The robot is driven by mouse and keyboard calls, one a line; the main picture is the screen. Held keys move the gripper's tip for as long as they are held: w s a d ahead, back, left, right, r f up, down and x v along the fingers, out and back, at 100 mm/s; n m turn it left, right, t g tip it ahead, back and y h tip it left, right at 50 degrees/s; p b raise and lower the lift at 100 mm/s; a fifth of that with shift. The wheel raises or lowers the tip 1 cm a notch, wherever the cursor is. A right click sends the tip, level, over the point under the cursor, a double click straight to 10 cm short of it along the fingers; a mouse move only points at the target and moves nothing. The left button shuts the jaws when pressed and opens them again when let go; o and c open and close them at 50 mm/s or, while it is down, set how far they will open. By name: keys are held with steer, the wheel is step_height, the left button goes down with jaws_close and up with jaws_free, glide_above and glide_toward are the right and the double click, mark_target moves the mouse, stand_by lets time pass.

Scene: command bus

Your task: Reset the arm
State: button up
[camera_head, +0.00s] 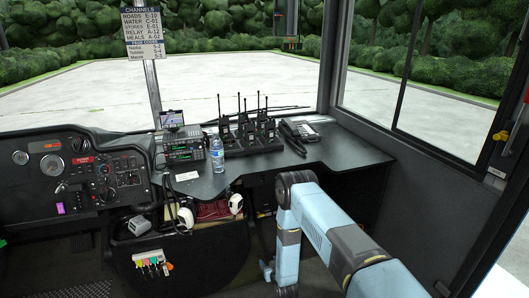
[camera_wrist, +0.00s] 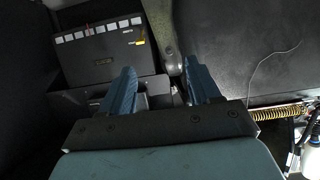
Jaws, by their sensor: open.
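My blue arm (camera_head: 340,235) reaches in from the lower right of the head view. It rises to a dark elbow joint in front of the desk, then bends down toward the floor. My gripper (camera_wrist: 163,80) is open in the wrist view, with its two blue fingers well apart. Nothing is held between them.
A dark desk (camera_head: 345,150) carries a water bottle (camera_head: 217,155), a radio unit (camera_head: 184,147), several handheld radios (camera_head: 250,135) and a desk phone (camera_head: 300,131). A dark labelled box (camera_wrist: 105,48) lies beyond my fingers. A yellow coiled cord (camera_wrist: 280,112) is at right.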

steer(key=w+d+r+g, duration=0.1)
steer(key=w+r, duration=0.4)
steer(key=r, duration=0.7)
steer(key=w+d+r+g, duration=0.1)
steer(key=w+r, duration=0.4)
steer(key=r, duration=0.7)
steer(key=s+d+r+m+g+h, duration=0.15)
steer(key=d+r, duration=0.25)
steer(key=r, duration=0.9)
steer(key=s+d+r+h, duration=0.1)
steer(key=s+d+r, duration=0.2)
steer(key=r, duration=1)
steer(key=s+d+r+m+g+h, duration=0.1)
steer(key=s+d+r, duration=0.3)
steer(key=s+r, duration=0.55)
steer(key=s+d+r+g, duration=0.1)
steer(key=s+d+r, duration=0.3)
steer(key=s+r, duration=0.55)
steer(key=s+d+r+g, duration=0.1)
steer(key=s+d+r, duration=0.1)
steer(key=s, duration=1.1)
steer(key=s+d+r+m+g, duration=0.1)
steer(key=s+d, duration=0.1)
steer(key=s, duration=1)
steer(key=shift+s+r+h, duration=0.35)
steer(key=shift+r, duration=0.05)
